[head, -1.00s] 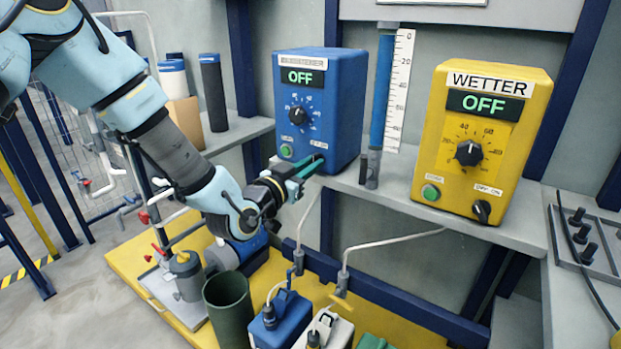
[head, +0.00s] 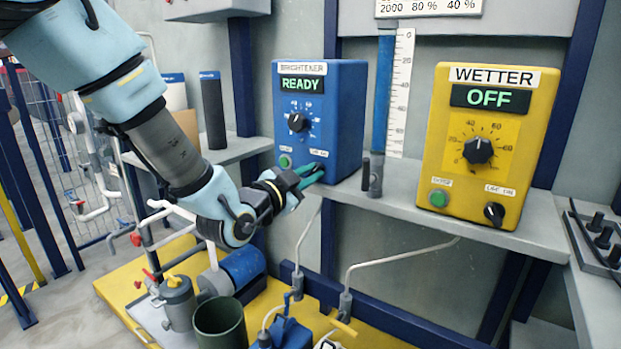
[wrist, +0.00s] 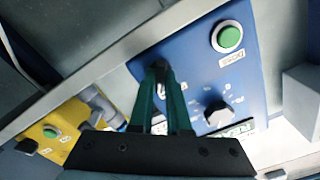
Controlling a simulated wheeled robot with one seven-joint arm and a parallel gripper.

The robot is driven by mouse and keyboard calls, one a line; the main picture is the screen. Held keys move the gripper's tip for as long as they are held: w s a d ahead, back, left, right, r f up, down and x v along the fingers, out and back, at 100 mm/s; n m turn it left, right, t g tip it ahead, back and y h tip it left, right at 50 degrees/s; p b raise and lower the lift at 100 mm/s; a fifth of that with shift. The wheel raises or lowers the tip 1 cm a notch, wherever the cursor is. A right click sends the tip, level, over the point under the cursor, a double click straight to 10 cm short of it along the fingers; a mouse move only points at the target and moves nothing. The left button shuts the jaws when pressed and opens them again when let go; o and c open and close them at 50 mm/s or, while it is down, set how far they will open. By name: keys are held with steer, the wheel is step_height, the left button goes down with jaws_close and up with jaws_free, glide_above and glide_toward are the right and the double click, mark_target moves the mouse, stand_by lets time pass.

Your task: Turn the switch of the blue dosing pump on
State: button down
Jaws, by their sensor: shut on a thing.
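The blue dosing pump (head: 345,110) stands on the grey shelf, labelled BRIGHTENER, and its display (head: 302,85) reads READY. Its black dial (head: 298,122) and green button (head: 285,161) are on the front face. They also show in the wrist view, the dial (wrist: 217,112) and the green button (wrist: 229,37). My gripper (head: 318,172) is at the lower right of the pump's front, shut on the switch there, with its green fingers (wrist: 165,90) pointing at the panel. The fingers mostly hide the switch.
The yellow WETTER pump (head: 485,125) stands to the right on the same shelf (head: 400,205), its display reading OFF. A blue tube with a white scale (head: 400,90) stands between the pumps. Canisters and a dark green bucket (head: 220,325) sit below.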

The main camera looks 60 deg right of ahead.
steer(key=shift+f, duration=0.1)
steer(key=c, duration=0.9)
jaws_free()
steer(key=a, duration=0.7)
steer(key=a+b, duration=0.1)
steer(key=a, duration=0.3)
steer(key=shift+w, duration=0.35)
